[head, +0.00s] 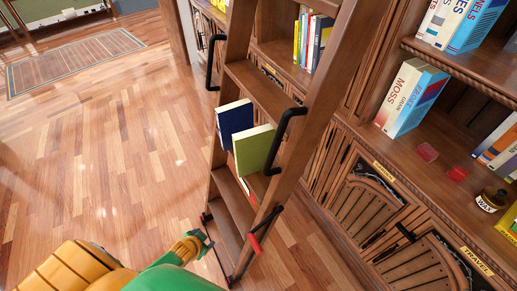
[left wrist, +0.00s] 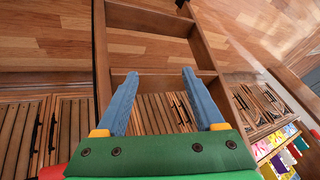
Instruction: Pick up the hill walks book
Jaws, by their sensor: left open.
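No title reading hill walks is legible. In the head view a dark blue book (head: 234,119) and an olive-green book (head: 254,149) stand tilted on a step of the wooden ladder (head: 262,95). My right gripper is not in view.
The ladder has black handles (head: 286,138) and leans by the bookcase. Shelves at right hold a MOSS book (head: 411,98), red pieces (head: 427,152) and a dark WAX jar (head: 491,199). Upright books (head: 313,40) stand behind the ladder. The wooden floor at left is clear up to a rug (head: 75,60).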

